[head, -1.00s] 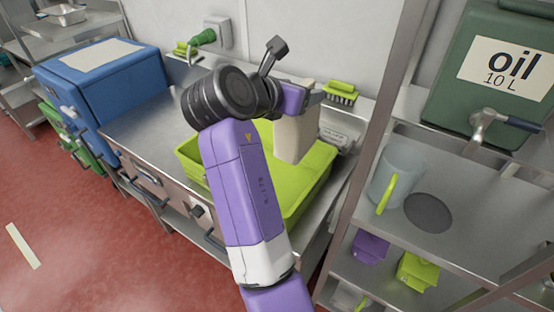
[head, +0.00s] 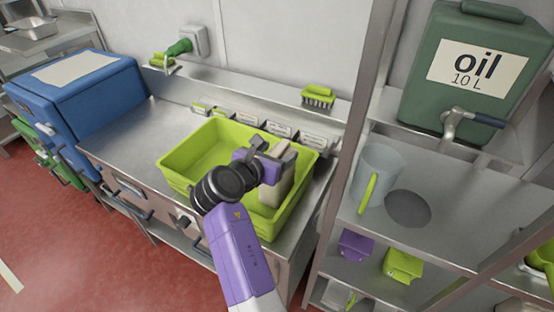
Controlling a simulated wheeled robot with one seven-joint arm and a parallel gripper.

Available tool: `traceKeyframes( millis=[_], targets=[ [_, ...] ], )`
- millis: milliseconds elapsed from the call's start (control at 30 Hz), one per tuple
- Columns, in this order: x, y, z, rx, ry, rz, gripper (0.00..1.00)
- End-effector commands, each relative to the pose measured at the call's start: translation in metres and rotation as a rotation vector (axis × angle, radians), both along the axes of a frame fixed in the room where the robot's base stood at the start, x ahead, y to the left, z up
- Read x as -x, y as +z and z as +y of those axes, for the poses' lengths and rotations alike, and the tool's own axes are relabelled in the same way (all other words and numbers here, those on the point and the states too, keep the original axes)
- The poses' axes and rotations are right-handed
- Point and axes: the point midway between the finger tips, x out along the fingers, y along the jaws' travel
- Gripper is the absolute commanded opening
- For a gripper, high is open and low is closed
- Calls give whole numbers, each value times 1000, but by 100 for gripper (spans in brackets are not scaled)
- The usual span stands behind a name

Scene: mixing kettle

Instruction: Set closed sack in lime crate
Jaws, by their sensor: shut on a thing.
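The lime crate (head: 188,157) stands on the steel counter in the head view, its left part empty. My gripper (head: 283,160) is shut on the cream sack (head: 277,187), near the sack's top. The sack hangs roughly upright over the right part of the crate, its lower part within the outline of the crate's walls. I cannot tell whether it touches the crate floor. My wrist and gripper hide part of the sack and the crate's middle.
A blue box (head: 85,90) stands left of the counter. Small label holders (head: 280,129) line the counter behind the crate, and a lime brush (head: 318,95) sits on the ledge above. At right, a shelf holds a green oil container (head: 465,75) and a clear jug (head: 374,178).

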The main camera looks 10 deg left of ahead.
Motion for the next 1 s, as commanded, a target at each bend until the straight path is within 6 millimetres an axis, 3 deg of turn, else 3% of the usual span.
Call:
traceKeyframes(
  millis=[200, 633, 667, 767, 1000],
  targets=[
    [-1, -23, 0, 1, 1, -4, 0],
    [-1, -27, 0, 0, 1, -5, 0],
    [0, -31, 0, 0, -1, 0, 69],
    [0, -31, 0, 0, -1, 0, 87],
    [0, -31, 0, 1, -1, 0, 87]
  ],
)
